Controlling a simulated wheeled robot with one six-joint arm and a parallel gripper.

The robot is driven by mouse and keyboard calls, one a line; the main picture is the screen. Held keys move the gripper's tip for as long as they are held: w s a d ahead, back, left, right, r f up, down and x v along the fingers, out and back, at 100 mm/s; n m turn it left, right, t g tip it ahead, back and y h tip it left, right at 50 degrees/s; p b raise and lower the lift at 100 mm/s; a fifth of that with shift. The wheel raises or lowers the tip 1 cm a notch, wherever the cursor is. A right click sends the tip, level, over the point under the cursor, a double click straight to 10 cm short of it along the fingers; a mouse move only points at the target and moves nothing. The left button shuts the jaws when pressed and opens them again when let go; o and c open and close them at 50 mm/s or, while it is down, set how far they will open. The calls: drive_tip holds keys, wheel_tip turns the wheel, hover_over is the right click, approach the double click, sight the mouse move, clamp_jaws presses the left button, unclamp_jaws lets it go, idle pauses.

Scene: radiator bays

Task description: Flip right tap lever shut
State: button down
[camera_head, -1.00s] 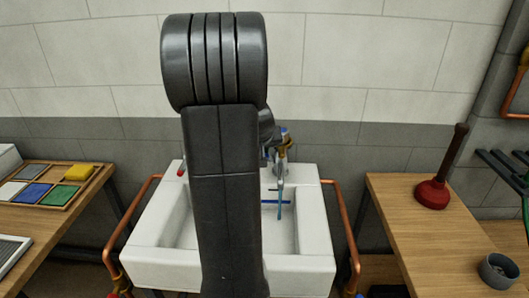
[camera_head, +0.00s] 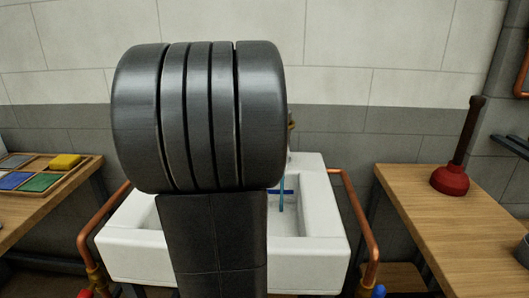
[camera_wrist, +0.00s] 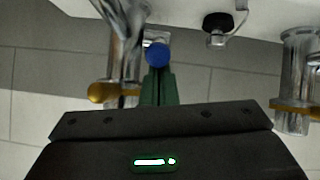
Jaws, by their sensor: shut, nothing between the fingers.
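The right tap is mostly hidden behind my arm in the head view; a bit of its brass (camera_head: 291,122) shows past the arm's right edge. In the wrist view a chrome tap body (camera_wrist: 122,40) with a brass collar stands at left, beside a lever with a round blue end (camera_wrist: 158,54). My gripper (camera_wrist: 158,78) is shut and empty, its green fingers just below the blue end in the picture. I cannot tell whether they touch. A second chrome tap (camera_wrist: 297,80) with a brass collar stands at right. The white basin (camera_head: 325,230) is partly covered by my arm.
A thin blue cross shape (camera_head: 282,193) shows in the basin. A black knob (camera_wrist: 217,22) sits between the taps. Copper pipes (camera_head: 360,215) flank the basin. The right bench (camera_head: 430,215) holds a red plunger (camera_head: 450,180); the left bench holds a tray of coloured blocks (camera_head: 38,182).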

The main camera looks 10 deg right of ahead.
drive_tip(key=shift+s+a+f+t+b, duration=0.1)
drive_tip(key=shift+s+f+t+b, duration=0.25)
drive_tip(key=shift+b, duration=1.4)
drive_tip(key=shift+s+a+f+t+b, duration=0.15)
drive_tip(key=shift+f+t+b, duration=0.4)
drive_tip(key=shift+b, duration=1.15)
drive_tip(key=shift+d+f+b, duration=0.1)
drive_tip(key=shift+f+b, duration=0.05)
drive_tip(key=shift+b, duration=0.2)
drive_tip(key=shift+s+f+b, duration=0.1)
drive_tip(key=shift+s+b, duration=0.05)
drive_tip(key=shift+b, duration=0.15)
drive_tip(key=shift+s+f+b, duration=0.15)
drive_tip(key=shift+f+b, duration=0.2)
drive_tip(key=shift+b, duration=0.35)
drive_tip(key=shift+s+f+b, duration=0.2)
drive_tip(key=shift+f+b, duration=0.3)
drive_tip(key=shift+f, duration=0.05)
drive_tip(key=w+a+r+p+v, duration=0.1)
drive_tip(key=p+v, duration=0.3)
drive_tip(key=v, duration=0.8)
drive_tip(key=shift+r, duration=0.5)
